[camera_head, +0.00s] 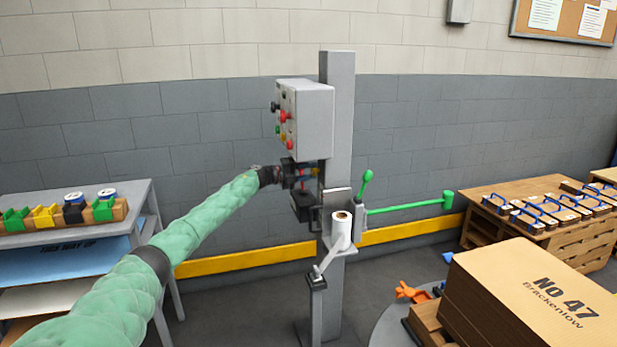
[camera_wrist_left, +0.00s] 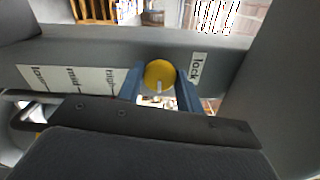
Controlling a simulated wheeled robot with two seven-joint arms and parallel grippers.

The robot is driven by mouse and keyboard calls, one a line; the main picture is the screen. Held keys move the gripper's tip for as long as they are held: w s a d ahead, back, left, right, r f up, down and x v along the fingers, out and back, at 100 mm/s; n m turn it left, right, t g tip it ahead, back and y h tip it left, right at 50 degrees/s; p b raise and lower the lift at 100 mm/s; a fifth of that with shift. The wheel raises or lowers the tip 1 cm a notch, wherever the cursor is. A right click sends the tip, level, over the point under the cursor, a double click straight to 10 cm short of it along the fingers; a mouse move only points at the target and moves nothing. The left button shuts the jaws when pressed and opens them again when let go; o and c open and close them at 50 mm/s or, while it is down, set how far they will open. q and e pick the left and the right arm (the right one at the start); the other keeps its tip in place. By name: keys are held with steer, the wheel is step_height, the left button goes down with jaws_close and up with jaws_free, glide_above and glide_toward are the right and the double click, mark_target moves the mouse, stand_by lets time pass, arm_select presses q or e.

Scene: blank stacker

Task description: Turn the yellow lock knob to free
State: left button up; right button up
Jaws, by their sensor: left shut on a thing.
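The yellow lock knob (camera_wrist_left: 159,73) is round with a short white mark pointing to the bottom of the left wrist view. It sits on a grey plate (camera_wrist_left: 75,50), between a strip reading low, mid, high and a label (camera_wrist_left: 196,69) reading lock. My left gripper (camera_wrist_left: 160,84) has its blue fingers on both sides of the knob and is shut on it. In the head view the left gripper (camera_head: 303,174) is at the grey post (camera_head: 338,120), just below the control box; the knob is mostly hidden there. My right gripper is not in view.
The grey control box (camera_head: 308,115) with coloured buttons is close above the gripper. Green lever arms (camera_head: 410,207) and a white roll (camera_head: 341,230) are right of and below it. A parts table (camera_head: 60,232) stands left; a large carton (camera_head: 530,295) stands front right.

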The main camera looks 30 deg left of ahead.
arm_select(q)
steer(key=shift+d+f+m, duration=0.1)
steer(key=shift+f+m, duration=0.1)
steer(key=shift+m, duration=0.1)
steer(key=o, duration=1)
steer(key=shift+r, duration=0.1)
steer(key=v, duration=0.8)
steer(key=shift+b, duration=0.35)
